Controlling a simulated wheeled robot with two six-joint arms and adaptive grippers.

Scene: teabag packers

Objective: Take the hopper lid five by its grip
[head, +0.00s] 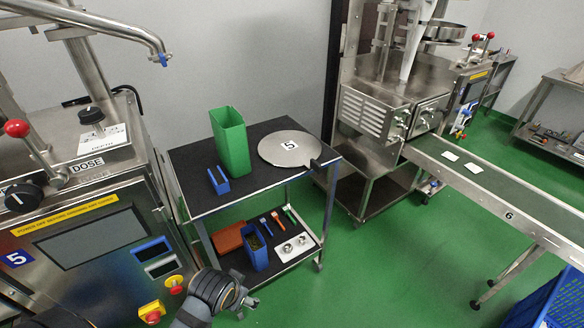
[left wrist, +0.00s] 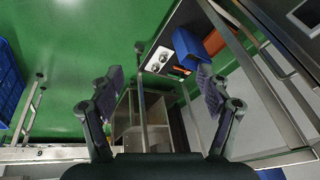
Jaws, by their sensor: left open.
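The hopper lid five (head: 284,149) is a flat round metal disc with a "5" label. It lies on the dark top of the cart (head: 262,188) in the head view. Its black grip (head: 316,164) sticks out at the lid's right, by the cart's edge. My left gripper (head: 243,302) is low at the bottom of the head view, in front of the cart and well apart from the lid. In the left wrist view its two fingers (left wrist: 160,80) are spread with nothing between them. The lid does not show clearly in that view. My right gripper is not in view.
A tall green bin (head: 230,142) and a small blue holder (head: 218,180) stand on the cart top. The lower shelf holds a blue container (head: 254,250) and tools. A machine panel (head: 92,240) is at left, a conveyor (head: 500,190) at right. Green floor lies free between.

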